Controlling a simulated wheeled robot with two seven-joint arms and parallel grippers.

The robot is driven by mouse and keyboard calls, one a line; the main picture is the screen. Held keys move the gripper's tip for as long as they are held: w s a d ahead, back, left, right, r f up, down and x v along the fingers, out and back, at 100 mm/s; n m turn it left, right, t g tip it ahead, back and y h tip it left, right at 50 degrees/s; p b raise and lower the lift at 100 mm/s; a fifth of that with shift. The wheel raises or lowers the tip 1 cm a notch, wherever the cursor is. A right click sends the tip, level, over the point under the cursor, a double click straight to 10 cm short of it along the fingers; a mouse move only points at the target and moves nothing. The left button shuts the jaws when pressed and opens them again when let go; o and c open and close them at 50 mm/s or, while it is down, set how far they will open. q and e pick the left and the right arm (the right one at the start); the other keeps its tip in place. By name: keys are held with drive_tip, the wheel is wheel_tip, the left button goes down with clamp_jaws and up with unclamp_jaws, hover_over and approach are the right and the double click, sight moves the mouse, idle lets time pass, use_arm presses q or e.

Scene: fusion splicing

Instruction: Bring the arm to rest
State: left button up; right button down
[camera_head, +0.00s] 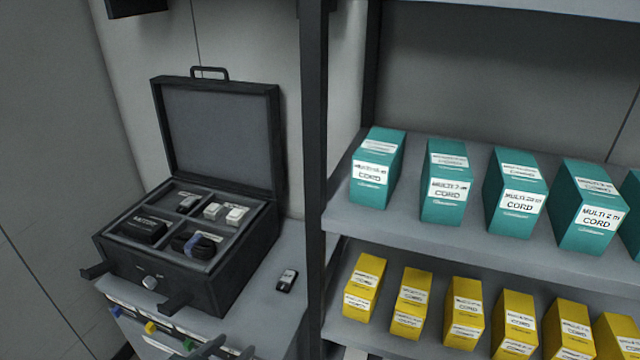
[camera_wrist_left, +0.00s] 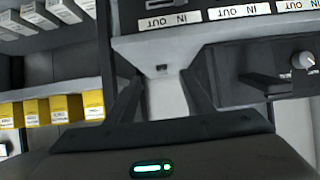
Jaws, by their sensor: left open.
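My left gripper (camera_head: 222,349) shows only at the bottom edge of the head view, in front of the label panel below the open case; its fingertips are dark. In the left wrist view its two dark fingers (camera_wrist_left: 163,88) stand apart, with a pale surface and nothing held between them. My right gripper is not in view.
An open black case (camera_head: 205,284) with several compartments stands on a grey counter (camera_head: 262,318). A small dark device (camera_head: 287,280) lies to its right. A dark post (camera_head: 314,170) separates it from shelves of teal boxes (camera_head: 376,170) and yellow boxes (camera_head: 364,287). IN/OUT labels (camera_wrist_left: 240,12) show in the wrist view.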

use_arm(q)
drive_tip(key=s+a+f+n+g+y, duration=0.15)
drive_tip(key=s+f+g, duration=0.3)
drive_tip(key=s, duration=0.75)
drive_tip(key=s+a+f+n+g+y, duration=0.1)
drive_tip(key=s+a+f+g+y, duration=0.3)
drive_tip(key=s, duration=0.7)
wheel_tip(320, 180, down, 32)
drive_tip(key=s+d+h, duration=0.2)
drive_tip(key=s, duration=0.1)
drive_tip(key=s+a+f+g+b, duration=0.1)
drive_tip(key=s+a+f+g, duration=0.1)
drive_tip(key=s+f, duration=1.4)
drive_tip(key=shift+s+a+f+m+y, duration=0.35)
drive_tip(key=shift+s+a+m, duration=0.1)
drive_tip(key=shift+s+a, duration=0.15)
drive_tip(key=shift+r, duration=0.1)
